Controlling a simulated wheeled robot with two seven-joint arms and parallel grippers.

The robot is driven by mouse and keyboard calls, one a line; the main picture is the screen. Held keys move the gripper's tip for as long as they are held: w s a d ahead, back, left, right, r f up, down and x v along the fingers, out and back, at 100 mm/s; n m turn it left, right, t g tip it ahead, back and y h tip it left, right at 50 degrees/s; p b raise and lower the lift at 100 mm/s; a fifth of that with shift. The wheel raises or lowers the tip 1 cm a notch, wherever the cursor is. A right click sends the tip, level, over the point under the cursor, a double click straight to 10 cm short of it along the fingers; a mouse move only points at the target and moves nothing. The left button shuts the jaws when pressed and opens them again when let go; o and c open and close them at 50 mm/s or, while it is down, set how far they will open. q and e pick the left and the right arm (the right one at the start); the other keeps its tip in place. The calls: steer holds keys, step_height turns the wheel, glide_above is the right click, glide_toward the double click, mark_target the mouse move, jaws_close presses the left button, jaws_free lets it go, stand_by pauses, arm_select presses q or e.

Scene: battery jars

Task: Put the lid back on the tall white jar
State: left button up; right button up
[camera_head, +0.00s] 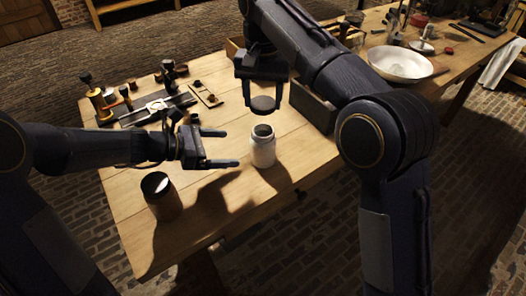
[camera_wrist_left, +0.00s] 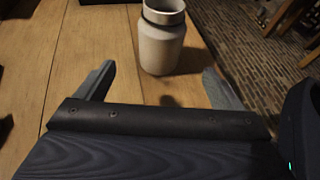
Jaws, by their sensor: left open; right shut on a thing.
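The tall white jar (camera_head: 263,148) stands upright and open on the wooden table, its dark mouth showing. It also shows in the left wrist view (camera_wrist_left: 161,45), beyond and between my left fingers. My right gripper (camera_head: 264,98) is shut on a dark round lid (camera_head: 264,105) and holds it above the jar, apart from its mouth. My left gripper (camera_head: 233,148) is open and empty, to the left of the jar, with its fingers pointing toward it. The left fingers do not touch the jar.
A brown jar (camera_head: 161,197) with a dark top stands at the table's (camera_head: 130,215) front left. Small tools and bottles lie at the back left. A dark box (camera_head: 313,105) stands right of my right gripper. A white bowl (camera_head: 400,65) sits on the farther right stretch of table.

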mark_target(263, 148)
arm_select(q)
steer(key=x, duration=1.2)
steer(key=shift+c, duration=0.2)
steer(key=c, duration=1.4)
arm_select(e)
steer(key=shift+f, duration=2.5)
steer(key=shift+f, duration=0.9)
steer(key=shift+f, duration=0.5)
